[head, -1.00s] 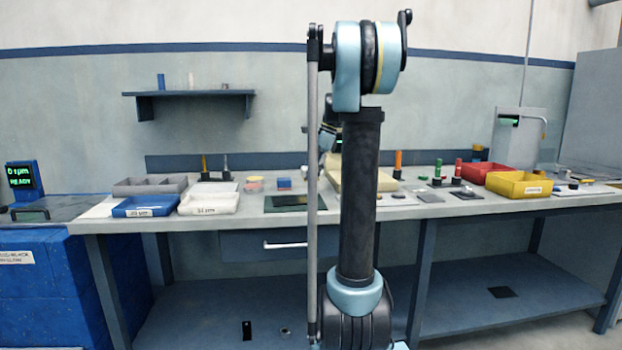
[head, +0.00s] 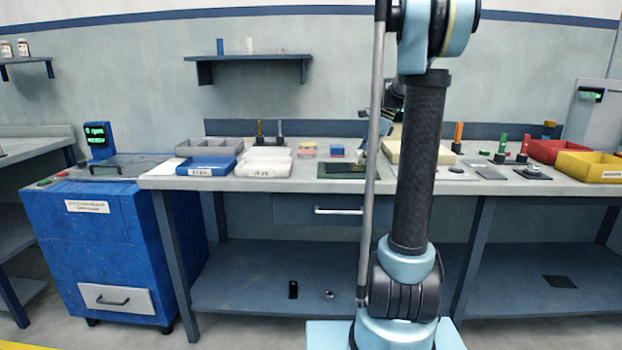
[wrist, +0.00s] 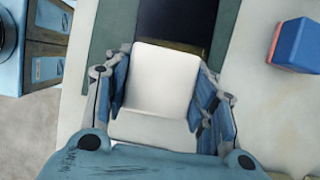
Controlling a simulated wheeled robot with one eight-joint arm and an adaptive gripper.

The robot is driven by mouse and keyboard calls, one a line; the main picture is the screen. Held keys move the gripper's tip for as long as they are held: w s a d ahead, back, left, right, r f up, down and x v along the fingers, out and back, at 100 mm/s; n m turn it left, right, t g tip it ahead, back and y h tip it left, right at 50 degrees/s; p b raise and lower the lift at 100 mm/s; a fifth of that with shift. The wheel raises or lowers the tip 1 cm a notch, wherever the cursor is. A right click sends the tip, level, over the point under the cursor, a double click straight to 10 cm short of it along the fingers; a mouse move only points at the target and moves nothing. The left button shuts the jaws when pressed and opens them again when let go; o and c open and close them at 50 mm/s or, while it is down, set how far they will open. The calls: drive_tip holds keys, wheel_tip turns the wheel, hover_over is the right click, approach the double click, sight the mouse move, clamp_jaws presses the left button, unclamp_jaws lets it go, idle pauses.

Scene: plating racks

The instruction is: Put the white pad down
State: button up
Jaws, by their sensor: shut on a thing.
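The white pad (wrist: 160,80) is a pale block with rounded corners, held between the two fingers of my gripper (wrist: 160,95) in the wrist view. My gripper is shut on it, with blue finger pads at its left and right sides. Below it in the wrist view is a dark green mat (wrist: 105,45) with a black area on it. In the head view the dark mat (head: 345,171) lies on the bench, left of my arm.
A blue block with a red layer (wrist: 296,45) lies right of the mat. A blue tray (head: 205,171), a white tray (head: 262,172) and a grey divided bin (head: 212,149) stand on the left. A red bin (head: 555,149) and a yellow bin (head: 592,167) stand on the right.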

drive_tip(key=shift+f, duration=0.95)
drive_tip(key=shift+a+r, duration=0.15)
drive_tip(key=shift+a, duration=0.4)
